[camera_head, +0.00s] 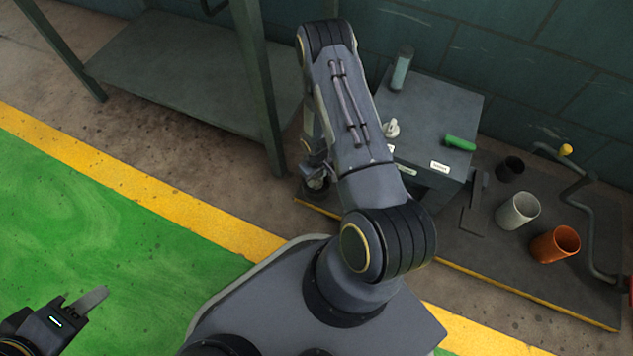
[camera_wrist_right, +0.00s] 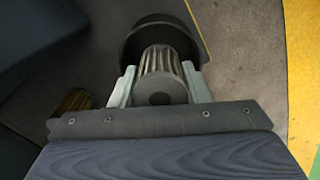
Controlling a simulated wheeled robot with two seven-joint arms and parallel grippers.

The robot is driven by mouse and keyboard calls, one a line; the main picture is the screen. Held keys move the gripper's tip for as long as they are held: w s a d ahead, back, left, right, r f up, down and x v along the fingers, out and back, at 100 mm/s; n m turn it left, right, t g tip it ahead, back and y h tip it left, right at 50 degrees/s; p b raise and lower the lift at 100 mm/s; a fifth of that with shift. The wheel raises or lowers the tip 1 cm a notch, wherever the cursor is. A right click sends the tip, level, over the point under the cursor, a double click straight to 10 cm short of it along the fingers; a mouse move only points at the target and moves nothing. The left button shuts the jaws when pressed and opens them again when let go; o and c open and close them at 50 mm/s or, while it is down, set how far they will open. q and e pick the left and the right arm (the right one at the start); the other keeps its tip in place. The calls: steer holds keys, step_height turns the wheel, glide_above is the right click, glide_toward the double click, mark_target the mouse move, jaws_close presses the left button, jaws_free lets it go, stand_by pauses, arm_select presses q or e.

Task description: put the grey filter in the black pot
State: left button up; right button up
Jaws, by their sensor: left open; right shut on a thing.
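My right gripper (camera_wrist_right: 158,88) is shut on the ribbed grey filter (camera_wrist_right: 161,62), its round end facing the wrist camera. A black round-rimmed thing (camera_wrist_right: 140,38) lies just beyond the filter in the right wrist view; it looks like a pot, but I cannot tell whether the filter is inside it or above it. In the head view my right gripper (camera_head: 316,180) is small and partly covered by my arm, left of the cabinet. A black pot-like cup (camera_head: 510,168) stands on the dark mat at the right. My left gripper (camera_head: 82,310) is open and empty at the lower left.
A grey cabinet (camera_head: 440,112) carries a green cylinder (camera_head: 461,143), a white fitting (camera_head: 391,128) and a bottle (camera_head: 402,68). A white cup (camera_head: 518,210), an orange cup (camera_head: 556,244) and a crank (camera_head: 578,190) are on the right. A table (camera_head: 185,75) stands back left. The green floor is clear.

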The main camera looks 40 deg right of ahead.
mark_target(317, 181)
step_height(317, 181, down, 3)
steer(key=shift+r+b, duration=0.1)
steer(key=shift+b, duration=0.55)
steer(key=shift+f, duration=0.25)
steer(key=o, duration=0.7)
steer(key=shift+o, duration=0.2)
